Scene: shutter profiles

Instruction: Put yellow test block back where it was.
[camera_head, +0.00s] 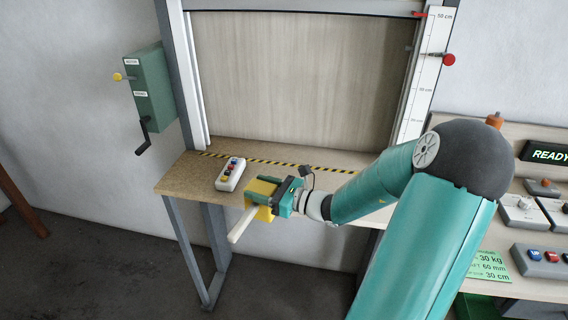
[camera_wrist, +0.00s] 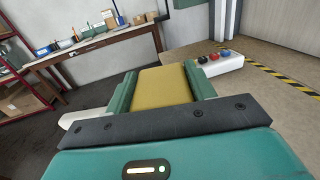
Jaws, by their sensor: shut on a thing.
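The yellow test block (camera_head: 262,190) is between the fingers of my gripper (camera_head: 262,196), in front of the shutter bench. In the wrist view the block (camera_wrist: 163,86) fills the gap between the two green fingers of my gripper (camera_wrist: 160,92), which is shut on it. A pale bar (camera_head: 243,222) sticks out from the block's lower left side; its light end (camera_wrist: 75,118) also shows at the left in the wrist view. The block is near the bench's front edge; I cannot tell its exact height. Its underside is hidden.
A white button box (camera_head: 231,175) stands on the wooden bench (camera_head: 180,178), close to my gripper. A striped line (camera_head: 250,158) crosses the bench below the shutter opening. A green crank box (camera_head: 149,88) hangs at left. Control boxes (camera_head: 522,215) stand at right.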

